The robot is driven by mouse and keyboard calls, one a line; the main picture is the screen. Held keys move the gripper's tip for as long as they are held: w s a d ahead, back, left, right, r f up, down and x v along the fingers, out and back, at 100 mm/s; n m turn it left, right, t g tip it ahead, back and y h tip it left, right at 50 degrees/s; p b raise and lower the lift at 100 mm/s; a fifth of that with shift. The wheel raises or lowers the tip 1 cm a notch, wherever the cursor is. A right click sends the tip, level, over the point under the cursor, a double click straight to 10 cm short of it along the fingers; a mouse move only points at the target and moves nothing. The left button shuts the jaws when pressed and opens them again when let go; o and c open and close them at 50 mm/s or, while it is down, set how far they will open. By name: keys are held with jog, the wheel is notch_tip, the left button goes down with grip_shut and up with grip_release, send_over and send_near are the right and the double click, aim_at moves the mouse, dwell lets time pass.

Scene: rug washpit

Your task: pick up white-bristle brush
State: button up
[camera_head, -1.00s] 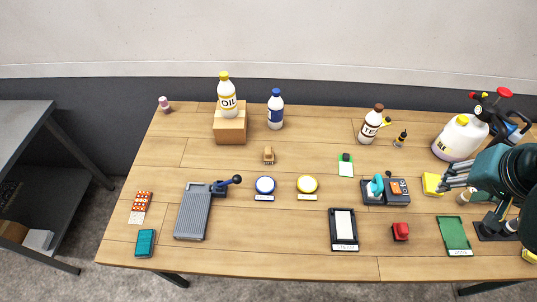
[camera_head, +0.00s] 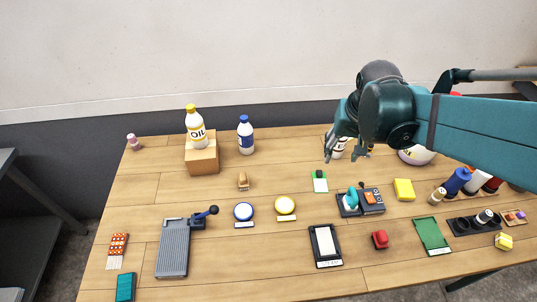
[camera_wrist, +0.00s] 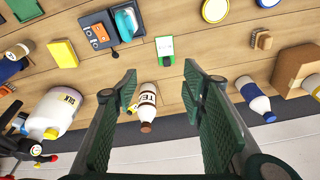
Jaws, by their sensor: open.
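A small tan wooden brush (camera_head: 243,181) lies on the table in front of the cardboard box; it also shows at the upper right of the wrist view (camera_wrist: 262,40). Its bristle colour is too small to tell, so I cannot be sure it is the white-bristle one.
A brown-capped bottle (camera_wrist: 147,105) shows between my fingers. The oil bottle (camera_head: 196,124) stands on the cardboard box (camera_head: 202,160), beside a blue-capped bottle (camera_head: 245,136). A white jug (camera_head: 416,156) is partly hidden by my arm. Bare table surrounds the tan brush.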

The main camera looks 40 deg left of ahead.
jog(key=s+a+f+n+g, duration=0.1)
jog(key=s+a+f, duration=0.25)
jog(key=a, duration=0.45)
jog(key=s+a+f+n, duration=0.15)
jog(key=a+f, duration=0.25)
jog(key=a, duration=0.4)
jog(key=n+g+h+p, duration=0.1)
jog(key=h, duration=0.1)
send_over(243, 176)
notch_tip(243, 176, down, 8)
jog(key=shift+w+f, duration=0.1)
jog(key=shift+f, duration=0.15)
jog(key=shift+f, duration=0.1)
jog(key=shift+f, duration=1.2)
jog(key=shift+f, duration=0.1)
jog(key=shift+f, duration=2.5)
jog(key=c, duration=1)
